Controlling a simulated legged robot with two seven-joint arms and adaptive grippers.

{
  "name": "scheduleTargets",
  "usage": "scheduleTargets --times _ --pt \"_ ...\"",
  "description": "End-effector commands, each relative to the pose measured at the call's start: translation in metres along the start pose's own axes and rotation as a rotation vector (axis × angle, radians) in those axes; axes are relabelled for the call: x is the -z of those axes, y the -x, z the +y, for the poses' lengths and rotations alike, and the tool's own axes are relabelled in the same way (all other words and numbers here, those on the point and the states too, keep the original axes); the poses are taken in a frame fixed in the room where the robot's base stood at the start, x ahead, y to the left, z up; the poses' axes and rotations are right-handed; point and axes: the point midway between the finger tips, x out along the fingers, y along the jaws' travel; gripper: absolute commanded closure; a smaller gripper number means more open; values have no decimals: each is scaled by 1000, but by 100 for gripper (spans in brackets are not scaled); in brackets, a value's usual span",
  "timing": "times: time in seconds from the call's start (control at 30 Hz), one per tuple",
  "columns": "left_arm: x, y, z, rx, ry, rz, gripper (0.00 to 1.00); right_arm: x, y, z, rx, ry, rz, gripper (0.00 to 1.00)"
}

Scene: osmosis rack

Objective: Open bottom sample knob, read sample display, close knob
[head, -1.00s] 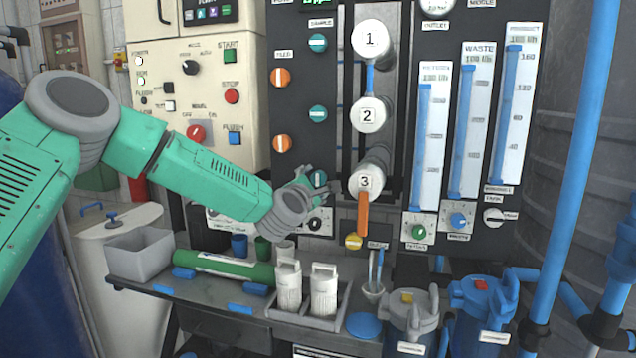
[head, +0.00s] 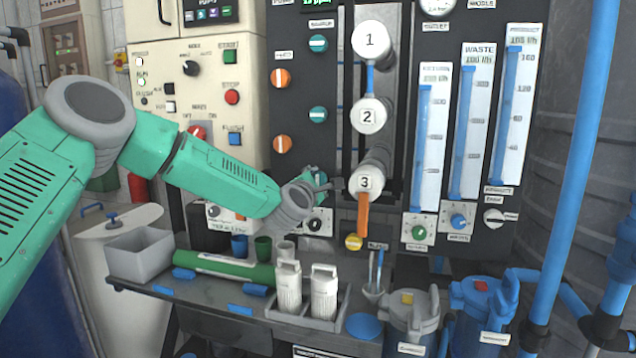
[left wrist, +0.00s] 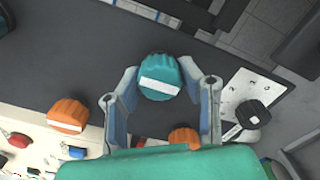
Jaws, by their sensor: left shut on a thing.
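The bottom teal sample knob (left wrist: 160,76) shows in the left wrist view with its white bar slightly tilted. My left gripper (left wrist: 160,86) has one finger on each side of this knob and is shut on it. In the head view my left gripper (head: 318,182) is at the black panel, left of the cylinder marked 3, and largely hides the bottom knob. Two other teal sample knobs sit above, the top one (head: 318,43) and the middle one (head: 317,114), both with level white bars. A green sample display (head: 318,2) is cut off at the top edge. My right gripper is not in view.
Orange feed knobs (head: 281,78) stand left of the teal column. An orange handle (head: 363,214) hangs under cylinder 3, close right of the gripper. A black knob (head: 314,225) is just below. A shelf with white bottles (head: 323,292) lies lower.

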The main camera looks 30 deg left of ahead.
Motion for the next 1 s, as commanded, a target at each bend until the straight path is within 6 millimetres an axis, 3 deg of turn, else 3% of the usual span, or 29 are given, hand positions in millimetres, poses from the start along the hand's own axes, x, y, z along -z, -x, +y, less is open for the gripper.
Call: scheduleTargets --times 0.37,1.0 --pt "0 1 -3 7 -185 0 96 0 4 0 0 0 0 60" --pt "0 1 -6 15 -790 -4 96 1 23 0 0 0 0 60"
